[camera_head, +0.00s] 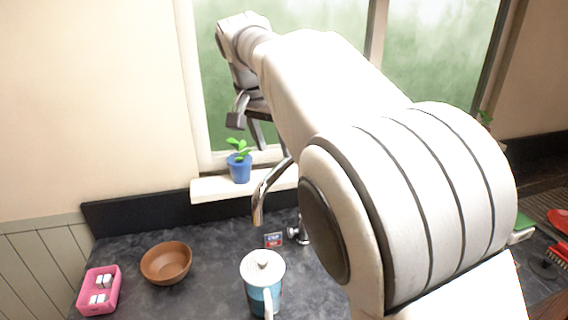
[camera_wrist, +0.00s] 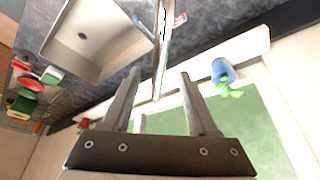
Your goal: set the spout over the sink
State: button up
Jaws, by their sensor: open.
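The chrome faucet spout (camera_head: 258,205) curves out toward the counter, left of my arm in the head view. Its end hangs over dark counter, not the sink. In the wrist view the spout (camera_wrist: 160,50) appears between the two finger lines, beyond the tips. My gripper (camera_head: 246,127) is open and empty, above the spout near the window; its fingers also show in the wrist view (camera_wrist: 158,76). The pale sink basin (camera_wrist: 68,58) with a drain lies to the left of the spout in the wrist view. My arm hides the sink in the head view.
A blue plant pot (camera_head: 240,168) stands on the window sill (camera_head: 212,190). A kettle-like jug (camera_head: 262,290), brown bowl (camera_head: 166,263) and pink tray (camera_head: 98,290) are on the counter. Red and green items (camera_wrist: 30,85) lie past the sink.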

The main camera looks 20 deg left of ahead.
aim_at(279, 166)
jog(key=x, duration=0.6)
jog(key=shift+f, duration=0.2)
grip_shut()
dwell(1.2)
